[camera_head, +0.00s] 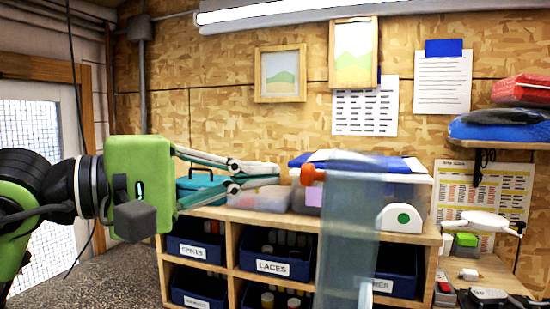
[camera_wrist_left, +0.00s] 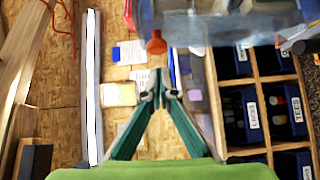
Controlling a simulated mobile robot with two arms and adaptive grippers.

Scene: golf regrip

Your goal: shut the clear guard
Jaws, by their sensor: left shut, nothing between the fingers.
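The clear guard (camera_head: 346,230) is a bluish see-through panel standing upright in the middle of the head view. An orange-red knob (camera_head: 312,175) shows at its upper left edge. In the left wrist view the guard (camera_wrist_left: 205,28) shows blurred across the top, with the orange knob (camera_wrist_left: 156,43) hanging below its edge. My left gripper (camera_head: 277,173) has teal fingers and is shut and empty. Its tips point at the knob from the left in the head view, with no clear contact. In the left wrist view the gripper tips (camera_wrist_left: 160,86) lie just below the knob. My right gripper is not in view.
A wooden shelf unit (camera_head: 236,234) with labelled blue bins stands behind the guard. Clear containers (camera_head: 258,199) and a white piece with a green dot (camera_head: 400,218) are on top. A wall shelf (camera_head: 500,142) holds blue and red bundles at right.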

